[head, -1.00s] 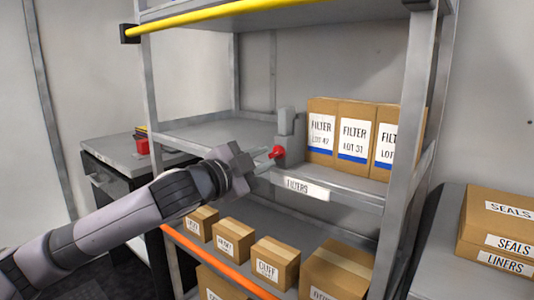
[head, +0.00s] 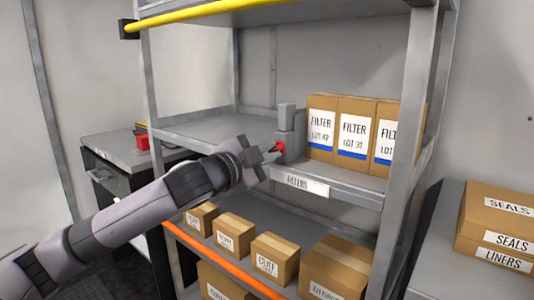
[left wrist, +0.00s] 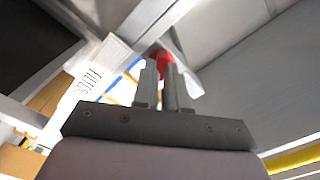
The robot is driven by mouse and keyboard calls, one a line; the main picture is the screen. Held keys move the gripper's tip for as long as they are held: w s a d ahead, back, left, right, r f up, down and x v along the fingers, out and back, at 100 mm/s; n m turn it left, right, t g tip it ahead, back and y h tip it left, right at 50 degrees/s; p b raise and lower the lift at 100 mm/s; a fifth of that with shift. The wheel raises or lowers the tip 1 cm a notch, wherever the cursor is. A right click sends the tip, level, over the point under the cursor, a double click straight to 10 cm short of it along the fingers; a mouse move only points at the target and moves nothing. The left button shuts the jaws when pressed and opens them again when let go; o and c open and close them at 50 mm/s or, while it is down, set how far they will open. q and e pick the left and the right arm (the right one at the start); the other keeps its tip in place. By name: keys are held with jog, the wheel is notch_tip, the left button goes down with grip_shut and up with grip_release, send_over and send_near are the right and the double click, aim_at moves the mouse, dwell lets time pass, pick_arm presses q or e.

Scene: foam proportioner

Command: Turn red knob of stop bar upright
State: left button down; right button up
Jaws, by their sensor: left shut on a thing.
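The red knob (head: 281,147) sits on the front of a grey block with an upright grey post (head: 286,117), at the front edge of the middle shelf, left of the filter boxes. My left gripper (head: 274,150) reaches it from the front left and is shut on the knob. In the left wrist view the red knob (left wrist: 159,57) shows at the tips of the two close-set fingers (left wrist: 162,72), which partly hide it. The knob's exact angle is hard to tell. My right gripper is not in view.
Filter boxes (head: 354,128) stand right of the grey post. The middle shelf's front edge carries a label plate (head: 300,183) just below the knob. Cartons (head: 274,257) fill the lower shelf, and a yellow bar (head: 215,14) runs above. The shelf left of the post is clear.

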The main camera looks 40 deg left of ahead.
pick_arm(q)
jog(key=shift+n+p, duration=0.3)
jog(key=shift+n, duration=0.3)
jog(key=shift+r+n+p, duration=0.1)
jog(key=shift+n+p, duration=0.2)
jog(key=shift+n, duration=0.4)
jog(key=shift+n+p, duration=0.3)
jog(key=shift+n, duration=0.1)
jog(key=n+p, duration=0.3)
jog(key=n, duration=0.1)
jog(key=shift+n+p, duration=1.05)
jog(key=shift+n, duration=0.75)
jog(key=c, duration=1.4)
grip_release()
jog(key=shift+a, duration=0.1)
jog(key=shift+c, duration=0.2)
